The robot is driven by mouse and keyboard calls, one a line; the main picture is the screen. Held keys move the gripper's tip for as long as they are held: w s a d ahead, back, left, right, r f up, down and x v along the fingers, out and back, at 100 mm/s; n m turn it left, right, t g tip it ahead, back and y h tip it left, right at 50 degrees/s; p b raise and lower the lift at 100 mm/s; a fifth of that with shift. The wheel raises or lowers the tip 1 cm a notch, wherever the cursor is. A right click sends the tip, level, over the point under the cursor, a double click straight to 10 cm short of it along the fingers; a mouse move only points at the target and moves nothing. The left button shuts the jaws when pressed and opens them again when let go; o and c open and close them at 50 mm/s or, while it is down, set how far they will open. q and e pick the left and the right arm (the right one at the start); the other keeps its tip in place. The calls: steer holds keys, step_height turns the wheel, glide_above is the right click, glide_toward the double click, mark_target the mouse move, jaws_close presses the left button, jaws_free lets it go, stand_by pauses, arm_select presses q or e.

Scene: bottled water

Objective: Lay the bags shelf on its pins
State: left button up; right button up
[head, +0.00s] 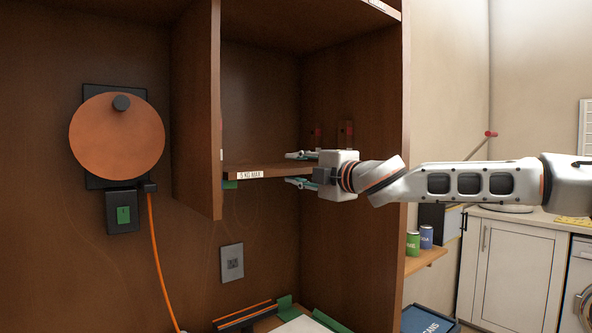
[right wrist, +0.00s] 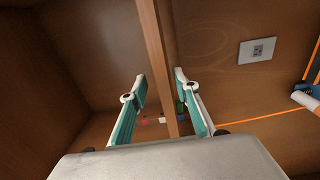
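A brown shelf board (head: 222,172) with a white "5 KG MAX" label sits level inside the tall wooden cabinet, its left end by the upright divider. My right gripper (head: 300,169) reaches in from the right, one finger above and one below the board. In the right wrist view the board (right wrist: 152,50) runs between the spread fingers of the gripper (right wrist: 160,88); gaps seem to remain beside it. A green piece (head: 230,184) shows under its left end. Red pieces (head: 346,132) show on the cabinet wall above; I cannot tell whether these are pins. My left gripper is out of view.
The divider (head: 215,110) and right cabinet wall (head: 393,240) bound the bay. An orange disc (head: 116,140) with a cable hangs at left. A grey plate (head: 232,262) is below. Cans (head: 426,237) stand on a ledge outside, right. The bay above the board is empty.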

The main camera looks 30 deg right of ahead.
steer(key=shift+f, duration=0.2)
steer(key=s, duration=1.2)
steer(key=shift+d, duration=0.45)
stand_by(0.4)
